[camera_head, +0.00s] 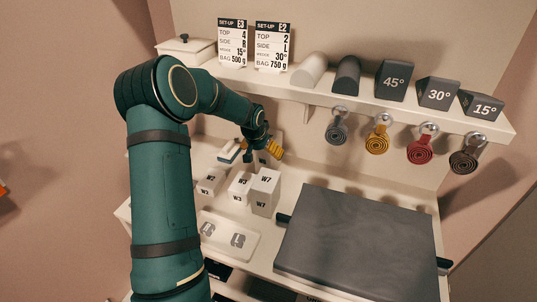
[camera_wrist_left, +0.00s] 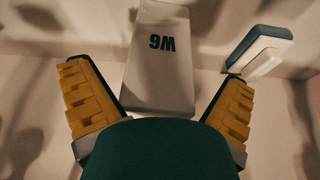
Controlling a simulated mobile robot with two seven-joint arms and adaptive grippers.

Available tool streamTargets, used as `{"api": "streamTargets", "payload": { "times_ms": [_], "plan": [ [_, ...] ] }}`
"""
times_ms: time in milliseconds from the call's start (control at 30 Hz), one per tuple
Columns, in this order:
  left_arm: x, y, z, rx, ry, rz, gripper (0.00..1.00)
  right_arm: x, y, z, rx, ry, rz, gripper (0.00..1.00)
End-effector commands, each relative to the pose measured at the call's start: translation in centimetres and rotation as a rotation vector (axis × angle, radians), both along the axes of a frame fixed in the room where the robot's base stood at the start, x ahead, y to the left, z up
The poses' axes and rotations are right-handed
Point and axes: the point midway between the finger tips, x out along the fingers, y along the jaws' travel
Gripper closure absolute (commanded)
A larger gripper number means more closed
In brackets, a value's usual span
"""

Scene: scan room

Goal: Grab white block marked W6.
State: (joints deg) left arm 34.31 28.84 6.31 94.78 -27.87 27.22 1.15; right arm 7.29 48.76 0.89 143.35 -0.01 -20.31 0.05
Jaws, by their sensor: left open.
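The white block marked W6 (camera_wrist_left: 160,72) shows in the left wrist view, its label upside down. It lies between the two yellow fingers of my left gripper (camera_wrist_left: 156,75), which is open, with gaps on both sides. In the head view my left gripper (camera_head: 262,150) is low over the back of the table, behind the W7 block, and the W6 block is mostly hidden there. My right gripper is not in view.
White blocks W7 (camera_head: 264,191), W3 (camera_head: 239,186) and W2 (camera_head: 211,181) stand in front of the gripper. A blue-and-white item (camera_wrist_left: 261,47) lies close by on the right in the wrist view. A grey pad (camera_head: 357,242) fills the right side. A shelf (camera_head: 440,116) overhangs behind.

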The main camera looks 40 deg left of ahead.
Motion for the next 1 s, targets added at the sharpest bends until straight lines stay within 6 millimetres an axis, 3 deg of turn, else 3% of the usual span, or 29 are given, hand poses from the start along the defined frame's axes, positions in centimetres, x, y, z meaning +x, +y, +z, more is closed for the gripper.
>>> {"api": "streamTargets", "payload": {
  "times_ms": [33,200,267,733,1000],
  "plan": [
    [0.0,0.0,0.0,0.000,0.000,0.000,0.00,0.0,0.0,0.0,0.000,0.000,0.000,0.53],
    [0.0,0.0,0.0,0.000,0.000,0.000,0.60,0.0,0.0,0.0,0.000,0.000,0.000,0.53],
    [0.0,0.0,0.0,0.000,0.000,0.000,0.73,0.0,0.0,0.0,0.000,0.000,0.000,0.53],
    [-0.3,0.3,0.6,0.001,-0.003,0.002,0.74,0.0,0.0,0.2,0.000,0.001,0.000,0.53],
    [-3.0,3.0,3.3,0.004,-0.004,0.007,0.75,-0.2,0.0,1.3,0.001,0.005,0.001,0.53]
  ]
}}
